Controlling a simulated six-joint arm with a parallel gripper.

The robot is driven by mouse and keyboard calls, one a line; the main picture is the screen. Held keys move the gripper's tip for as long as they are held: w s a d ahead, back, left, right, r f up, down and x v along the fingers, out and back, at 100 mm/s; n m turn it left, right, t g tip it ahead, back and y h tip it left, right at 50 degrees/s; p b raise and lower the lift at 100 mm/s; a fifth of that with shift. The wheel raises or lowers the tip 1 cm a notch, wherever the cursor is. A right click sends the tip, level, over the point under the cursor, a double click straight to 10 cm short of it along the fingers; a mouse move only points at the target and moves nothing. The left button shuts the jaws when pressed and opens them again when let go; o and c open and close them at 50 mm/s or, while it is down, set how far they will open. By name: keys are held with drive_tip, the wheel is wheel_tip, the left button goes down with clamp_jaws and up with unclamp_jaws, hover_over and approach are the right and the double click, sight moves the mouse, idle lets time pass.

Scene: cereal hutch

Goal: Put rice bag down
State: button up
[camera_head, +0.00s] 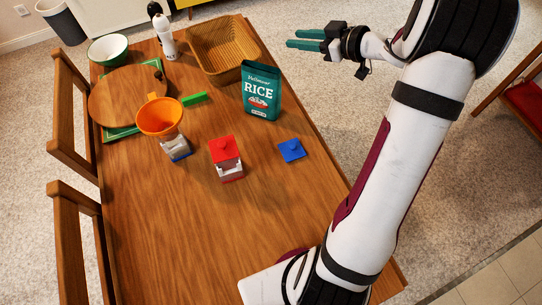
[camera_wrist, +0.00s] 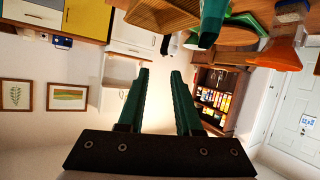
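The teal rice bag (camera_head: 262,92) stands upright on the wooden table near its right edge, just in front of the wicker basket. A teal shape at the top of the wrist view (camera_wrist: 212,20) appears to be the same bag. My gripper (camera_head: 289,38) is out past the table's right edge, above and behind the bag and apart from it. In the wrist view its two green fingers (camera_wrist: 160,72) are spread with nothing between them.
On the table (camera_head: 150,235) are a wicker basket (camera_head: 217,55), an orange funnel (camera_head: 160,115) on a jar, a red-lidded jar (camera_head: 226,155), a blue lid (camera_head: 291,150), a round board (camera_head: 125,95), a bowl (camera_head: 107,49) and a bottle (camera_head: 166,40). The table's front is clear.

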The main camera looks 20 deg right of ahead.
wheel_tip(320, 180, up, 7)
drive_tip(key=m+h, duration=0.6)
drive_tip(key=h, duration=0.2)
drive_tip(key=s+a+f+m+g+y, duration=0.1)
drive_tip(key=s+a+f+m+g, duration=0.1)
drive_tip(key=s+a+g, duration=0.2)
drive_tip(key=s+a+f+m+g+y, duration=0.1)
drive_tip(key=s+a+f+m+g, duration=0.1)
drive_tip(key=s+a, duration=0.9)
drive_tip(key=s+a+f+m+g+y, duration=0.1)
drive_tip(key=s+a+f+g, duration=0.3)
drive_tip(key=s, duration=1.4)
drive_tip(key=a+m+g, duration=0.1)
drive_tip(key=a+g, duration=0.1)
drive_tip(key=a, duration=0.1)
drive_tip(key=shift+s+a+y, duration=0.2)
drive_tip(key=shift+a+y, duration=0.05)
drive_tip(key=shift+y, duration=0.15)
